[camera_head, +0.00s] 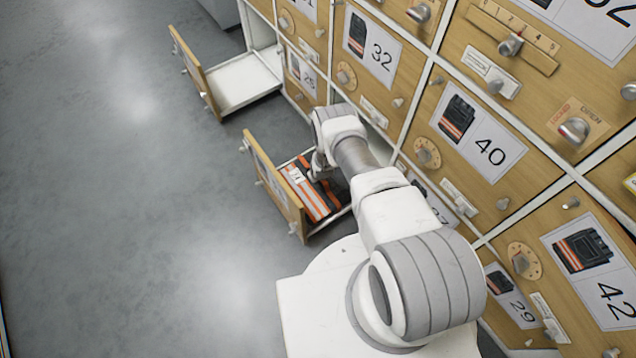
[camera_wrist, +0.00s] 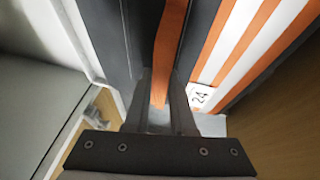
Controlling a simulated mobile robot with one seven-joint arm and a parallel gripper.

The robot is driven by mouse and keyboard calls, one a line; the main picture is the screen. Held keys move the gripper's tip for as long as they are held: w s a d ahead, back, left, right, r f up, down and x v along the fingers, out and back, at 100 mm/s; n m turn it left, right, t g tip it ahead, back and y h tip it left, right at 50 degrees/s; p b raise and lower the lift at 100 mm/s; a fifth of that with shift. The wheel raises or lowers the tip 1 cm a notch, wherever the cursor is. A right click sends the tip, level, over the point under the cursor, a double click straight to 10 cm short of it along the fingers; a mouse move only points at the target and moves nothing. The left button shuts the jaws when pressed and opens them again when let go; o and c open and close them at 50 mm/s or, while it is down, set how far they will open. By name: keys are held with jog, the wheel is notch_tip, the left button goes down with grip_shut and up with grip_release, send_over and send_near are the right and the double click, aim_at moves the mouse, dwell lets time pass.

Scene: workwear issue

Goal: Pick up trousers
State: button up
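The folded trousers (camera_head: 312,197) are dark with orange and white stripes and lie in an open drawer (camera_head: 268,186) at the centre of the head view. A white tag reading 24 (camera_wrist: 199,97) lies on the striped part. My gripper (camera_wrist: 161,92) points down into the drawer; in the wrist view a dark fold of the trousers (camera_wrist: 172,35) with an orange stripe runs up between its fingers, which look closed on it. In the head view my own arm hides the fingers and part of the drawer.
A second open drawer (camera_head: 196,75), with a white, empty-looking inside, stands out beyond. The wooden locker fronts with knobs and number cards, such as 40 (camera_head: 480,135), line the right. The grey floor (camera_head: 110,190) at left is clear.

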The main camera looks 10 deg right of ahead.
grip_shut()
jog(key=shift+w, duration=0.1)
dwell(1.1)
